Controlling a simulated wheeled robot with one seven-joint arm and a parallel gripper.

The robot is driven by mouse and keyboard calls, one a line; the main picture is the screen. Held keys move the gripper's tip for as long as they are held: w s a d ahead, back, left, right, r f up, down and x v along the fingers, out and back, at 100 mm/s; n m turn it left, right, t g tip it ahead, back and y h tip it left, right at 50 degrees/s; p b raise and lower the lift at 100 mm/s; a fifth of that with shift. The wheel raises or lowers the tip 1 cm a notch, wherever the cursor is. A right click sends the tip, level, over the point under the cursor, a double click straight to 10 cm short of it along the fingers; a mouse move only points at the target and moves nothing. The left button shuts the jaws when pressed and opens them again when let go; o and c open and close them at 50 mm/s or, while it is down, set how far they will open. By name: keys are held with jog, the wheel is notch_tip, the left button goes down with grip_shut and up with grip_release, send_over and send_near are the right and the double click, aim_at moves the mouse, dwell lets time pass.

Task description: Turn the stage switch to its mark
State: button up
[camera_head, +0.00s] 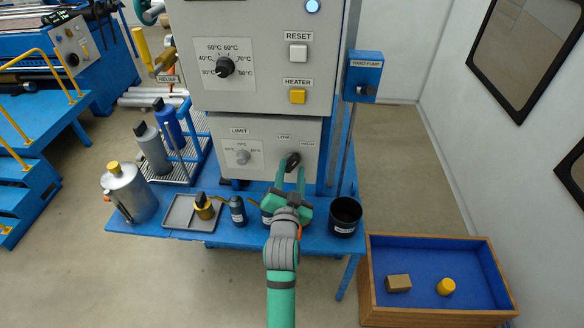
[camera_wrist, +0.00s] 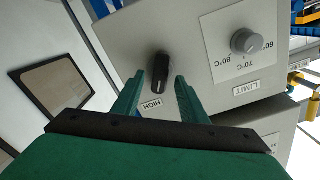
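The stage switch is a black knob (camera_head: 293,160) on the lower grey panel, by the labels LOW and HIGH. In the wrist view the knob (camera_wrist: 161,72) shows between my two fingertips, its pale pointer line facing toward the HIGH label (camera_wrist: 151,104). My gripper (camera_head: 290,172) reaches up to the panel from below. In the wrist view my gripper (camera_wrist: 160,85) is open, one green finger on each side of the knob, with a small gap seen on both sides. The fingers partly hide the panel around the switch.
The grey LIMIT dial (camera_head: 242,157) sits left of the switch. The blue shelf below holds a black cup (camera_head: 345,216), a small dark bottle (camera_head: 238,211) and a grey tray (camera_head: 181,214). A wooden bin (camera_head: 376,290) stands at right. A blue hand pump box (camera_head: 364,76) is upper right.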

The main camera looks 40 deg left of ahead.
jog(key=shift+x, duration=1.05)
jog(key=shift+s, duration=0.1)
grip_shut()
jog(key=shift+n, duration=0.3)
jog(key=n, duration=0.5)
jog(key=shift+r, duration=0.1)
jog(key=n, duration=0.6)
jog(key=shift+s+a, duration=0.1)
jog(key=shift+a, duration=0.1)
jog(key=shift+n, duration=0.4)
